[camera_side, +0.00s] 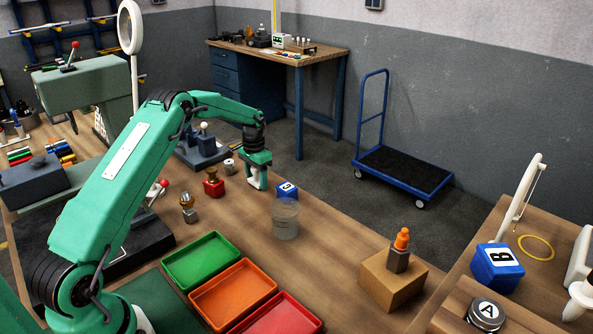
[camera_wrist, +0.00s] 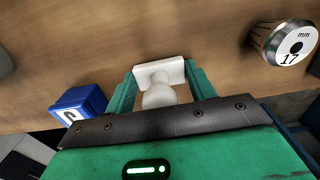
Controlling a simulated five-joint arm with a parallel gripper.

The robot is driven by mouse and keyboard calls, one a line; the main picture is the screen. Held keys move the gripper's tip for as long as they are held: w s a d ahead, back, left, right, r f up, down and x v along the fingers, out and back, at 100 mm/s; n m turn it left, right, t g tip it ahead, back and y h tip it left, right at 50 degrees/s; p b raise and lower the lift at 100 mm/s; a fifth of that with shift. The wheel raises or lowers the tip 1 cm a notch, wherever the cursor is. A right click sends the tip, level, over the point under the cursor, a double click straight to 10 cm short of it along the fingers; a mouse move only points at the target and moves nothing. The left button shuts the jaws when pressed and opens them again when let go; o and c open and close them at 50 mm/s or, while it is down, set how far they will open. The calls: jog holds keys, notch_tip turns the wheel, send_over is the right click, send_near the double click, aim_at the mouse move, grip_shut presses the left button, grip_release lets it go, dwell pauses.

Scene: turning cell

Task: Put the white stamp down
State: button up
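The white stamp (camera_wrist: 160,74) is in the wrist view between the two green fingers of my gripper (camera_wrist: 162,82). Its rounded handle points back toward the palm and its flat plate lies out at the fingertips. The fingers appear shut on it, with the plate reaching from one to the other. In the side view my gripper (camera_side: 257,180) points down over the far edge of the wooden bench, and a bit of white shows between its fingers. I cannot tell whether the stamp touches the bench top.
A blue lettered block (camera_side: 287,190) and a clear jar (camera_side: 285,219) stand close to my gripper. A metal cylinder marked 17 (camera_wrist: 284,42) is on its other side. Green (camera_side: 203,261), orange (camera_side: 234,294) and red (camera_side: 279,317) trays lie nearer. Bare bench lies between.

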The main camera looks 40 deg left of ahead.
jog(key=o, duration=0.4)
jog(key=shift+r, duration=0.15)
notch_tip(320, 180, up, 12)
dwell(0.6)
dwell(0.4)
